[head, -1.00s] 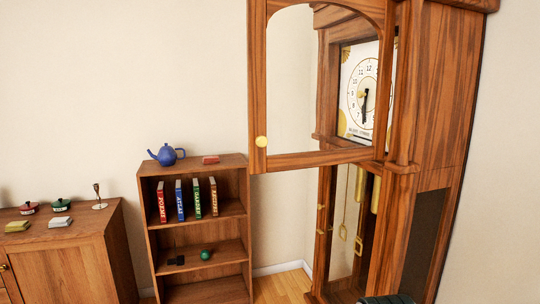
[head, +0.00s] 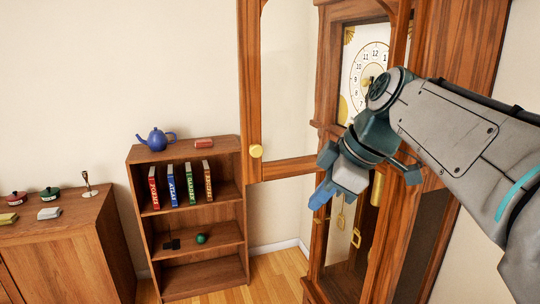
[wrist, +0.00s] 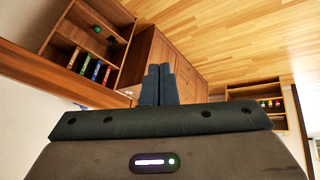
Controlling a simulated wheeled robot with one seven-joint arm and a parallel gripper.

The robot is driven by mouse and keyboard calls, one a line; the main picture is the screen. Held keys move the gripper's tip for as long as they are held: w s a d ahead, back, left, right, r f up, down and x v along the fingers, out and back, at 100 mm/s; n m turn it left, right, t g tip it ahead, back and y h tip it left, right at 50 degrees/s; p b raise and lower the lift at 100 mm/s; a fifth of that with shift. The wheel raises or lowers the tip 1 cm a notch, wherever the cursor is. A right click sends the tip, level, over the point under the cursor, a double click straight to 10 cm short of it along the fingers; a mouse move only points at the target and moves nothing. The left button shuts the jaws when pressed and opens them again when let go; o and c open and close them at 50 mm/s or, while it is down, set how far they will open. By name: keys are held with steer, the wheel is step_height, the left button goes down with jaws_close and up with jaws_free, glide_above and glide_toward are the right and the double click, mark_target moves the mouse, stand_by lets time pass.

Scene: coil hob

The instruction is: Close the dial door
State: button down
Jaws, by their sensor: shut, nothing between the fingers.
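The dial door (head: 249,95) is a wooden frame with a clear pane, swung wide open to the left of the tall clock. Its round brass knob (head: 255,151) is on the frame's left side. The clock's white dial (head: 362,62) is uncovered in part, with my arm in front of its lower right. My gripper (head: 318,199) is shut and empty, right of and below the knob, in front of the clock and near the door's lower rail.
A bookshelf (head: 187,154) with a blue teapot (head: 157,139) and several books stands left of the door. A low cabinet (head: 62,235) is at the far left. Brass pendulum parts (head: 357,238) hang in the clock's lower case.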

mark_target(275, 171)
step_height(275, 171, up, 8)
steer(key=w+n+y+p, duration=0.1)
steer(key=n, duration=0.4)
steer(key=shift+n, duration=0.3)
steer(key=w+a+f+p, duration=0.1)
steer(key=w+a+f, duration=0.2)
steer(key=w+a+f+p, duration=0.2)
steer(key=w+a+f, duration=0.1)
steer(key=a+f, duration=0.1)
steer(key=shift+w, duration=0.2)
steer(key=shift+w+a+p, duration=0.2)
steer(key=shift+w+p, duration=0.15)
steer(key=shift+w, duration=0.15)
